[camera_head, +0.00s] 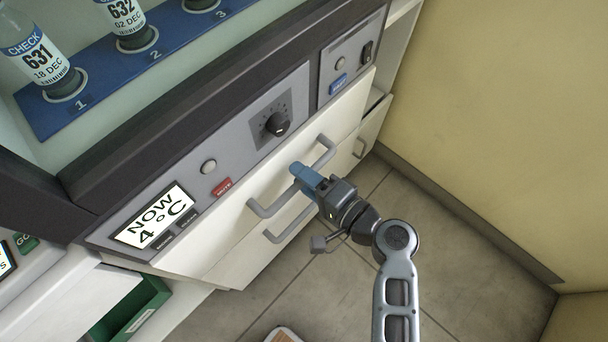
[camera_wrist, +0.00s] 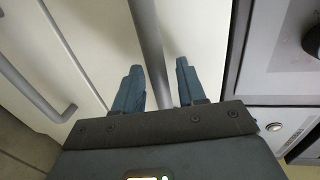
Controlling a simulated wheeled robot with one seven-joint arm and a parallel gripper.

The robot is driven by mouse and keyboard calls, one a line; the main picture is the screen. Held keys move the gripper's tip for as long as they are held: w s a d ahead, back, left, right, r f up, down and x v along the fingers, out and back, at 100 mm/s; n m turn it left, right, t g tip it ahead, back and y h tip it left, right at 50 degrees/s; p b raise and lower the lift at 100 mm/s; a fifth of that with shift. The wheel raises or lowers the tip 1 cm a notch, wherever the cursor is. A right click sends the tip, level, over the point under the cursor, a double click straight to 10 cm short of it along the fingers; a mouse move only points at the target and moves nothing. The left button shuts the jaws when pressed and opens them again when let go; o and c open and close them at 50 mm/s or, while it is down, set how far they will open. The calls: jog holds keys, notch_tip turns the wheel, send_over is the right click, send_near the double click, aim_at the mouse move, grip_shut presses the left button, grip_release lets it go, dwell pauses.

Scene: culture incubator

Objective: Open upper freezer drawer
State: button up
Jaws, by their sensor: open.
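The upper freezer drawer (camera_head: 240,190) is a white front below the grey control panel, and it looks shut. Its grey bar handle (camera_head: 258,210) also shows in the wrist view (camera_wrist: 150,50). My gripper (camera_head: 303,176) is at the middle of this handle and hides part of it. In the wrist view my gripper (camera_wrist: 158,88) has its two blue fingers apart, with the handle bar running between them. I cannot tell whether either finger touches the bar. The lower drawer's handle (camera_head: 275,238) is below, and shows at the left of the wrist view (camera_wrist: 35,85).
The control panel (camera_head: 240,150) has a display reading NOW 4°C, a knob (camera_head: 277,124) and buttons. Labelled bottles (camera_head: 35,55) stand in a blue rack behind it. A green bin (camera_head: 140,305) is at lower left. The tiled floor before the drawers is mostly clear; a yellow wall (camera_head: 500,130) is at right.

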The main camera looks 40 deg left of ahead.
jog(key=shift+a, duration=0.1)
jog(key=shift+c, duration=0.4)
grip_shut()
